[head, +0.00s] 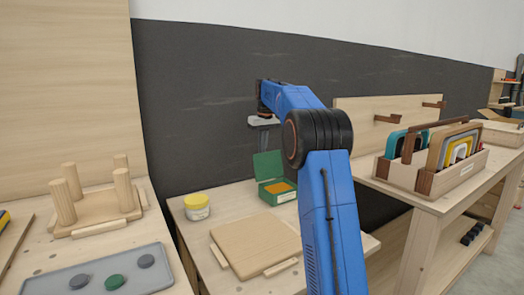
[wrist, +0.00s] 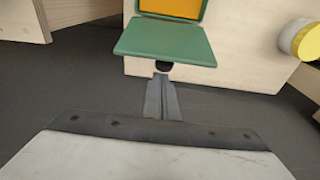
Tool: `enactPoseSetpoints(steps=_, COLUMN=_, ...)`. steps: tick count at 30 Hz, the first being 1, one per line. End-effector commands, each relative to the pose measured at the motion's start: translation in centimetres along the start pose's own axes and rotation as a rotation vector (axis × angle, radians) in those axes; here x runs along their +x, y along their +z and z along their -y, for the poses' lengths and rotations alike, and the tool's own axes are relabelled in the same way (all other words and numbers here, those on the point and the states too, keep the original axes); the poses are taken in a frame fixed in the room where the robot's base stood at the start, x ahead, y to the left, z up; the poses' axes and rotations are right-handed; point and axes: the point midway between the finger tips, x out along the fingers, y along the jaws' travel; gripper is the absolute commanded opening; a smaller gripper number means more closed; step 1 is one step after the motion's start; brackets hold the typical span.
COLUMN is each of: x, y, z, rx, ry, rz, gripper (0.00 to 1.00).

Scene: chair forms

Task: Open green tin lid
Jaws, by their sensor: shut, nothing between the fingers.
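The green tin (head: 277,192) stands on the middle bench with its lid (head: 267,164) raised at the back, showing an orange inside. In the wrist view, the green lid (wrist: 166,42) is tilted up from the tin, with the orange inside (wrist: 172,8) behind it at the top edge. My gripper (head: 265,138) is above the raised lid in the head view. In the wrist view, my gripper (wrist: 163,72) is shut and empty, with its tips close to the lid's edge. I cannot tell whether they touch it.
A yellow-capped jar (head: 197,206) stands left of the tin, and a wooden board (head: 253,243) lies in front. A grey tray (head: 60,284) and a pegged wooden stand (head: 95,207) are at left. A wooden rack (head: 430,172) stands at right. A dark wall is behind.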

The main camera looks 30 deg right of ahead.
Motion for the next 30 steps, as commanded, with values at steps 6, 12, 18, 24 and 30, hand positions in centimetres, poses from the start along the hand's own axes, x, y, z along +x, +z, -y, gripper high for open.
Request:
enactPoseSetpoints(steps=6, x=-0.8, y=1.1, z=0.0, rx=0.002, ry=0.000, rz=-0.076, gripper=0.00)
enactPoseSetpoints(steps=12, x=-1.6, y=2.2, z=-0.1, rx=0.002, ry=0.001, rz=-0.095, gripper=0.00)
enactPoseSetpoints(steps=18, x=-1.6, y=2.3, z=0.0, rx=0.001, ry=0.000, rz=-0.094, gripper=0.00)
enactPoseSetpoints(steps=24, x=-1.6, y=2.3, z=0.0, rx=0.001, ry=0.000, rz=-0.094, gripper=0.00)
enactPoseSetpoints(steps=30, x=-1.6, y=2.0, z=0.4, rx=0.000, ry=0.000, rz=-0.093, gripper=0.00)
